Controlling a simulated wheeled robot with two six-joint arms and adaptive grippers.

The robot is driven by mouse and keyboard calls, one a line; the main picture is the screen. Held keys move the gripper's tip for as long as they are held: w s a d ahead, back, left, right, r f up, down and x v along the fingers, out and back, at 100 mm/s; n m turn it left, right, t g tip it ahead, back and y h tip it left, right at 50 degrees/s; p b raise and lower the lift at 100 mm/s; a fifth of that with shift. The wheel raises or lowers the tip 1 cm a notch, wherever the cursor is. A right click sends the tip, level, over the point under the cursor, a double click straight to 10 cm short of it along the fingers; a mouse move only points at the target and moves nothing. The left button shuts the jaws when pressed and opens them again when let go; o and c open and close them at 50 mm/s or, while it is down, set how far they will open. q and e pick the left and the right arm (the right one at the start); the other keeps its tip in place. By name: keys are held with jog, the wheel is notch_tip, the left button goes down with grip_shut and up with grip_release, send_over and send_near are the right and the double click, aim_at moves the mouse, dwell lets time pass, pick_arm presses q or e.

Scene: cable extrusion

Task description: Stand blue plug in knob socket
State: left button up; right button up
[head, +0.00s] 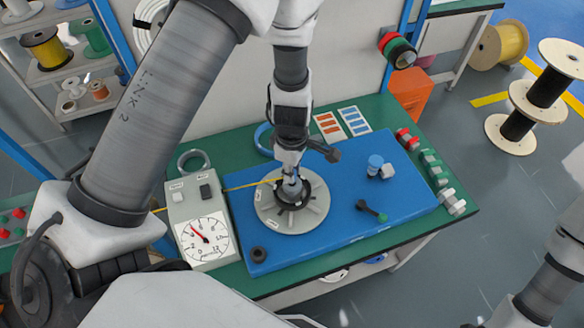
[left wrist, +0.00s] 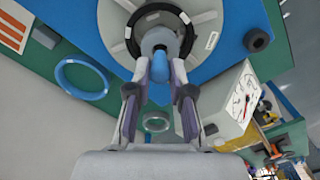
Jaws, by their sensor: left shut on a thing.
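The left gripper (head: 292,184) points down over the middle of a round grey disc (head: 318,205) with a dark central ring. In the left wrist view its two fingers (left wrist: 159,72) are shut on a small blue plug (left wrist: 155,68). A grey-blue piece (left wrist: 160,44) shows just beyond the plug, in the disc's dark ring (left wrist: 185,40). I cannot tell whether the plug is seated there. My right gripper is out of view; only part of that arm shows at lower right.
The disc lies on a blue mat (head: 400,205) on a green bench. A dial box (head: 203,235) stands left of it. A blue cylinder (head: 376,162), a grey piece (head: 387,171), a dark green-tipped handle (head: 371,210) and a black ring (head: 258,254) lie on the mat.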

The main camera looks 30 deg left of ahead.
pick_arm(q)
jog(key=shift+f+b, duration=0.5)
jog(key=shift+f, duration=0.35)
jog(key=shift+f, duration=0.4)
jog(key=o, duration=0.9)
jog(key=shift+o, duration=0.2)
notch_tip(320, 180, up, 8)
jog(key=p, duration=0.8)
jog(key=shift+r, duration=0.15)
